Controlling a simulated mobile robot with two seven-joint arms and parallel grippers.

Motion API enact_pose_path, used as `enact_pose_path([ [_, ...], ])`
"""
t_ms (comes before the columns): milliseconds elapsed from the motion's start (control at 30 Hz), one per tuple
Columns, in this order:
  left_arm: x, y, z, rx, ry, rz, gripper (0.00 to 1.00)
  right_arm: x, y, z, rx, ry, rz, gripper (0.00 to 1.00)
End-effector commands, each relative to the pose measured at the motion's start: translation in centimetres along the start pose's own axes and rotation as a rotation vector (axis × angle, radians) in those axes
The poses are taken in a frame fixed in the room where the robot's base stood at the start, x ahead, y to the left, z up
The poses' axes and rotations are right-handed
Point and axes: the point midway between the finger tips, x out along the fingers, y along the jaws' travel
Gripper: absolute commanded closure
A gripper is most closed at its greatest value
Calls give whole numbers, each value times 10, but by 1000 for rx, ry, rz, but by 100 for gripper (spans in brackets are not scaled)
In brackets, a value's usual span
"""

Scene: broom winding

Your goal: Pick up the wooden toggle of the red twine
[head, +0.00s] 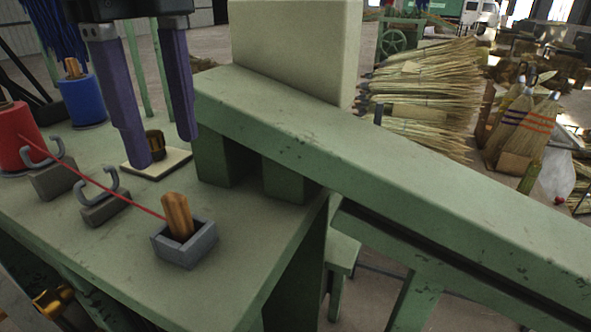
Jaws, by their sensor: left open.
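The wooden toggle (178,216) stands slightly tilted in a small grey open-topped holder (185,247) near the front of the green table. The red twine (112,191) runs taut from the red spool (13,137) at the left, past two grey hooks (42,155) (99,186), to the toggle. My left gripper (167,150) is open, its two purple fingers pointing down, behind the toggle and apart from it. Nothing shows between its fingers except a small dark brown thing behind them. My right gripper is not in view.
A blue spool (82,100) with a wooden toggle stands at the back left. A pale square plate (157,164) with a small dark brown piece lies behind the holder. A long green beam (380,180) slopes down to the right. Brooms (420,97) are stacked beyond it.

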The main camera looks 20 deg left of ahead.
Motion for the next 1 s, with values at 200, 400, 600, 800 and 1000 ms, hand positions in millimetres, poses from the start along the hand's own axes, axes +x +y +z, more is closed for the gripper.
enact_pose_path([
  [200,26,0,0,0,0,0,45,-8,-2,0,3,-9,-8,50],
  [400,48,0,5,-2,0,5,45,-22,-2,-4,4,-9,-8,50],
  [600,77,0,6,1,0,0,45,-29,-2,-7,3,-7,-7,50],
  [800,82,-1,6,2,0,-3,45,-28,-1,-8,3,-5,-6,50],
  [1000,81,-1,6,1,0,-3,60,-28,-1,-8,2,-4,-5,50],
])
